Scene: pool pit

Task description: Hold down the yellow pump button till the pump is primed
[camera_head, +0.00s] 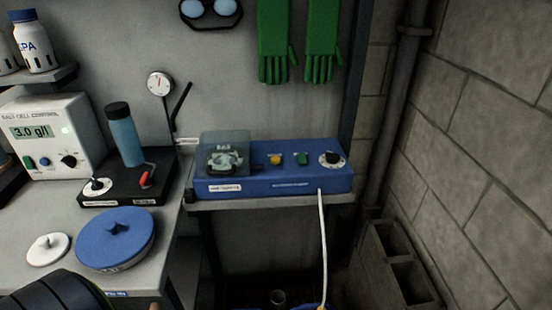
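The yellow pump button (276,159) sits on the top of a blue pump unit (285,183) on a small shelf in the middle of the view. Nothing touches the button or covers it. To its right are a green switch (302,158) and a black knob on a white dial (331,159). To its left, a clear cover (225,150) encloses the pump head.
A control box (50,135) reading 3.0 g/l, a blue bottle on a black stand (124,135) and a blue lid (116,238) stand on the left counter. A gauge (159,85) and green gloves (275,45) are above. A white hose (322,235) hangs down the front.

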